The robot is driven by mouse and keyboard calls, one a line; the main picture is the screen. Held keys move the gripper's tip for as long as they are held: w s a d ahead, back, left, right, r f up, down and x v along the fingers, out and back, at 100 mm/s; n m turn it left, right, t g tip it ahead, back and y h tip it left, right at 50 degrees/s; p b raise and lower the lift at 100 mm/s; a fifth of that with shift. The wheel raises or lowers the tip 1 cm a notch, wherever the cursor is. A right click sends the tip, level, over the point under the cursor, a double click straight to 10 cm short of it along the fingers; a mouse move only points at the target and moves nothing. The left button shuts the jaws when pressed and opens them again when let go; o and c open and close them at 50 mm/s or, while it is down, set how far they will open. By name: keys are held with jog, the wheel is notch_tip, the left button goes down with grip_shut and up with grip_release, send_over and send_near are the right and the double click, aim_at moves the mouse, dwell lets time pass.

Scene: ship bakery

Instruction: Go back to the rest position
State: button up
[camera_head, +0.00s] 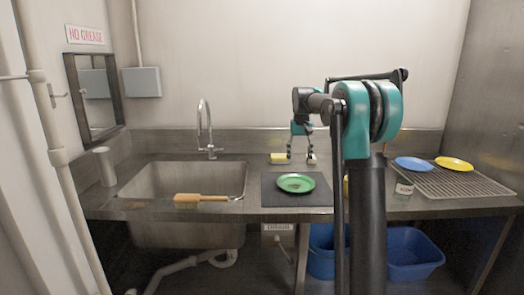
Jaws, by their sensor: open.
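My gripper (300,159) is open, pointing down behind the green plate near the back of the counter. Nothing shows between its fingers. Its left finger is close to a yellow sponge (278,158); I cannot tell whether they touch. The green plate (295,183) lies on a dark mat (270,199), with a small dark mark on its face. My arm rises at the right of the mat and hides part of the counter, including most of a small yellow thing (346,187).
A sink (165,180) with a tall tap (205,130) is at the left. A wooden-handled brush (200,198) lies along its front edge. A blue plate (413,163) and a yellow plate (454,163) are on the ribbed drainer (465,185). Blue bins (412,255) sit below.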

jog(key=s+f, duration=0.3)
jog(key=s, duration=0.2)
jog(key=s+d+f+t, duration=0.1)
jog(key=s+f, duration=0.2)
jog(key=s, duration=0.3)
jog(key=s+d+f+t, duration=0.1)
jog(key=s+f, duration=0.2)
jog(key=s, duration=0.3)
jog(key=shift+s+d, duration=0.15)
jog(key=shift+d, duration=0.05)
jog(key=s+f+t, duration=0.1)
jog(key=s+f, duration=0.6)
jog(key=s, duration=0.4)
jog(key=s+d+f+t, duration=0.1)
jog(key=s+f, duration=0.6)
jog(key=s, duration=0.4)
jog(key=shift+s+d, duration=0.2)
